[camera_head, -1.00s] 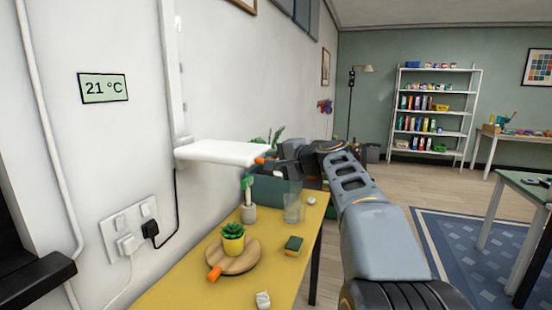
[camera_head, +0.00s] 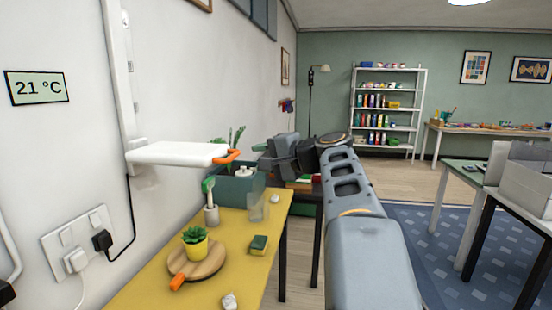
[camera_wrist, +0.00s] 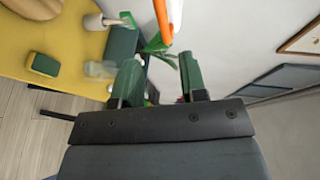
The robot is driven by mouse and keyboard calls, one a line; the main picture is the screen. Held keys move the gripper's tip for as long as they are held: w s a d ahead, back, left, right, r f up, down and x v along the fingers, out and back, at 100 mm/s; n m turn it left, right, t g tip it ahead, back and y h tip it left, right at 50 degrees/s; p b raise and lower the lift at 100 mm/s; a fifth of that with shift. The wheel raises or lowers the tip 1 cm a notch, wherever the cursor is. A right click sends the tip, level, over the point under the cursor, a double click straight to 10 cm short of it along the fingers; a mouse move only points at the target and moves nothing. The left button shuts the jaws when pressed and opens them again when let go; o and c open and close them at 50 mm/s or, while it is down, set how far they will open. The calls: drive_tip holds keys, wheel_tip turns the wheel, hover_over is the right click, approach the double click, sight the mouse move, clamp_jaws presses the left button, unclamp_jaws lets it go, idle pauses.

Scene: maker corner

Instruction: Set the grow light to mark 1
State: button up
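The grow light (camera_head: 178,154) is a flat white panel that sticks out from a white upright rail (camera_head: 118,65) on the left wall. An orange handle (camera_head: 230,157) is on its outer end. No mark numbers can be read on the rail. My gripper (camera_head: 262,151) is just right of the handle at about its height, apart from it. In the wrist view my gripper (camera_wrist: 160,75) has its two green-tipped fingers spread with nothing between them. The orange handle (camera_wrist: 174,14) and part of the white panel (camera_wrist: 145,10) show beyond the fingertips.
Below the light is a yellow table (camera_head: 150,285) with a potted succulent (camera_head: 195,243) on a round board, a sponge (camera_head: 259,244), a clear cup (camera_head: 258,207) and a dark green planter (camera_head: 238,186). Floor between is open.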

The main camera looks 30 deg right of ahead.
drive_tip(key=shift+v, duration=1.95)
wheel_tip(320, 180, down, 10)
drive_tip(key=d+g+h, duration=0.2)
drive_tip(key=g+h, duration=0.1)
drive_tip(key=s+a+f+n+g+h+p, duration=0.1)
drive_tip(key=s+a+f+n+g+p, duration=0.25)
drive_tip(key=a+f+g+p, duration=0.2)
drive_tip(key=s+a+f+n+g+h+p, duration=0.1)
drive_tip(key=s+a+n+p, duration=0.3)
drive_tip(key=a+p, duration=0.1)
drive_tip(key=s+a+n+g+h+p, duration=0.1)
drive_tip(key=s+a+n+p, duration=0.3)
drive_tip(key=a, duration=0.3)
drive_tip(key=shift+s+a+f+n+p, duration=0.35)
drive_tip(key=shift+n+p, duration=0.25)
drive_tip(key=shift+n, duration=0.15)
